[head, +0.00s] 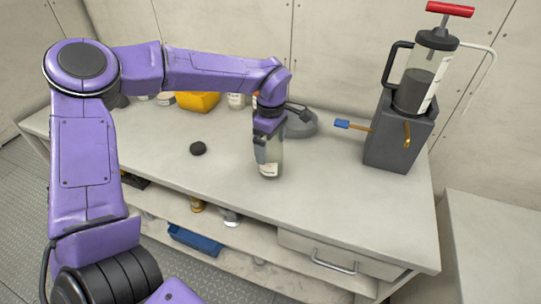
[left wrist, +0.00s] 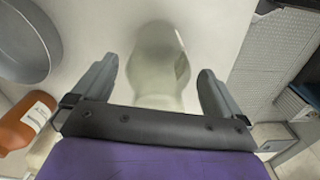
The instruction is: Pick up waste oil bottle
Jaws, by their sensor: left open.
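A clear, greyish bottle with a pale label (head: 268,168) stands upright on the workbench near its front edge; I take it for the waste oil bottle. My left gripper (head: 268,140) points down over it, and its upper part is hidden by the gripper. In the left wrist view the pale, translucent bottle (left wrist: 158,62) lies between the two spread fingers of the gripper (left wrist: 157,72). A gap shows on both sides, so the fingers appear not to touch it. My right gripper is not in view.
A round grey pan (head: 300,126) sits just behind the bottle. A grey pump unit with a red handle (head: 405,115) stands at the right. A black round piece (head: 198,148) lies to the left. A yellow container (head: 196,102) and small bottles stand at the back.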

